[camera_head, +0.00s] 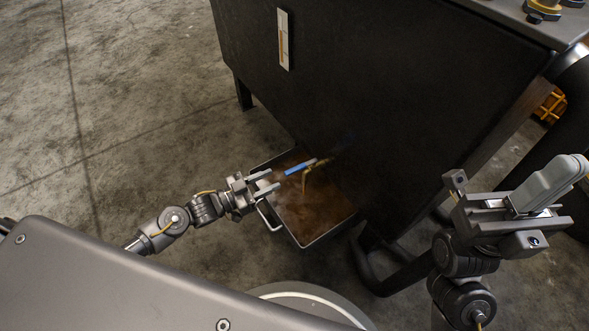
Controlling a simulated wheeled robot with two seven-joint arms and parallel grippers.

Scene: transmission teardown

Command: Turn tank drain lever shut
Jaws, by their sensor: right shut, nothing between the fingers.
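The drain lever has a blue handle (300,167) and sticks out from a brass valve (320,163) low on the dark tank (370,90). A thin yellowish stream seems to fall from the valve. My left gripper (275,180) is open, its two fingers apart and pointing at the lever. The fingertips are just left of the handle's near end; I cannot tell whether they touch it. My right gripper (574,165) is shut and empty, raised at the right, well away from the lever.
A metal drip tray (335,231) with brown liquid sits on the floor under the valve, its handle towards my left arm. A sight gauge (284,40) is on the tank's face. Tank legs stand beside the tray. Open concrete floor (110,100) lies to the left.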

